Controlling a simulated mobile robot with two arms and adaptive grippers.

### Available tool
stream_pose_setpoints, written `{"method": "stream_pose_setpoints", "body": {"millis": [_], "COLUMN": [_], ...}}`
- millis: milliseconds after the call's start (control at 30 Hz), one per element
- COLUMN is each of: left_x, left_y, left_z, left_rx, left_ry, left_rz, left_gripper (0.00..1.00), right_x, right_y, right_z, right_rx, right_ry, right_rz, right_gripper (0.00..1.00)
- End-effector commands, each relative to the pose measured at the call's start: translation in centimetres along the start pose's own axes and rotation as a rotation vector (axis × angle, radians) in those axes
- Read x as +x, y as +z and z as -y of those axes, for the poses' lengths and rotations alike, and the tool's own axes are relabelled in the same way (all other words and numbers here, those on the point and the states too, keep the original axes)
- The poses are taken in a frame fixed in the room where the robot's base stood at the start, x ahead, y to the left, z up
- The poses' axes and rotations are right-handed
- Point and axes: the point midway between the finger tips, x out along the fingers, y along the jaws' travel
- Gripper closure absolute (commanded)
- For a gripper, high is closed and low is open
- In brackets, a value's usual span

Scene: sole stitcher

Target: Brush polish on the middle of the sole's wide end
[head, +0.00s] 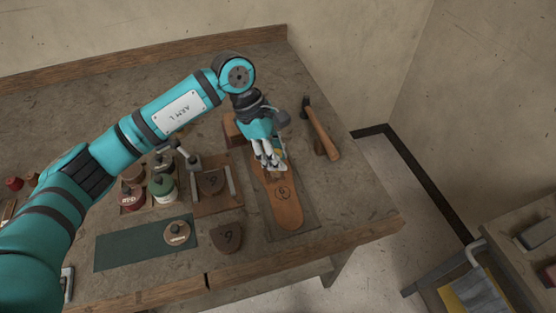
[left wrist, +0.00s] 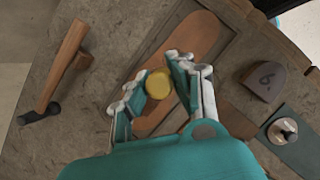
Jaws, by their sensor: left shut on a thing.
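The orange-brown sole (head: 287,212) lies flat on a darker board on the bench, with a dark round mark near the middle of its visible part. It also shows in the left wrist view (left wrist: 196,40). My left gripper (head: 272,163) is over the sole's far part and hides it. In the left wrist view my left gripper (left wrist: 160,86) is shut on a yellow round-topped thing (left wrist: 158,84), probably the brush. Its underside is hidden, so I cannot tell whether it touches the sole. My right gripper is not in view.
A hammer (head: 320,130) lies right of the sole. A numbered block (head: 227,238) and a green mat (head: 120,250) with a round knobbed lid (head: 177,232) are to the left. Red (head: 132,198) and green (head: 162,187) jars stand farther left. The bench ends close on the right.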

Motion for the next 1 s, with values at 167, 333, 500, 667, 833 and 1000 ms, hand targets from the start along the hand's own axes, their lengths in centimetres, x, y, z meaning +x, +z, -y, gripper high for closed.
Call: {"method": "stream_pose_setpoints", "body": {"millis": [167, 333, 500, 667, 833, 1000], "left_x": [-1.8, -2.6, -2.6, -2.6, -2.6, -2.5], "left_y": [0.5, 0.8, 0.8, 0.8, 0.8, -0.6], "left_z": [-0.1, 0.0, 0.0, 0.0, 0.0, 0.4], "left_rx": [-0.002, -0.004, -0.004, -0.005, -0.005, -0.053], "left_ry": [0.003, 0.002, 0.001, 0.002, 0.002, 0.021], "left_rz": [0.0, 0.0, 0.0, 0.0, 0.0, 0.0], "left_gripper": [1.0, 1.0, 1.0, 1.0, 1.0, 1.0], "right_x": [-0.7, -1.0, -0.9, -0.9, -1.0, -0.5], "right_y": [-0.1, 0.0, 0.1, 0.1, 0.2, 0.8], "right_z": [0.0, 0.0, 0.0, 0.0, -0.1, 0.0], "right_rx": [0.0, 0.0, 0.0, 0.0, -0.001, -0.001], "right_ry": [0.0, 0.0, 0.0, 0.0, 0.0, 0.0], "right_rz": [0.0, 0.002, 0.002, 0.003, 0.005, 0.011], "right_gripper": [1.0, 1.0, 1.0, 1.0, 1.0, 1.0]}}
